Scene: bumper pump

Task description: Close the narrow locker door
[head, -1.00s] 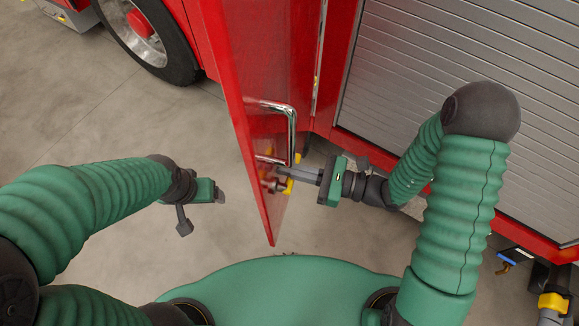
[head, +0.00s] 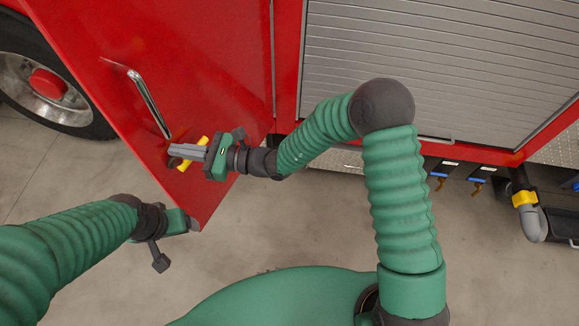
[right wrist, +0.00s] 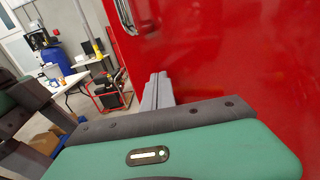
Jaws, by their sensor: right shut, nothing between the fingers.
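The narrow locker door (head: 150,75) is a tall red panel with a chrome bar handle (head: 149,103), standing open from the red truck. My right gripper (head: 172,152) is shut and empty. Its grey fingers lie over the door's face, below the handle and next to a yellow part; whether they touch cannot be told. In the right wrist view the shut fingers (right wrist: 157,92) stand beside the red door (right wrist: 225,55), with part of the handle at the top. My left gripper (head: 194,223) is by the door's lower corner; its jaw state is unclear.
A grey roller shutter (head: 430,65) is right of the door. A truck wheel (head: 48,85) is at the left. Hoses and fittings (head: 525,205) hang at the lower right. The floor below is clear.

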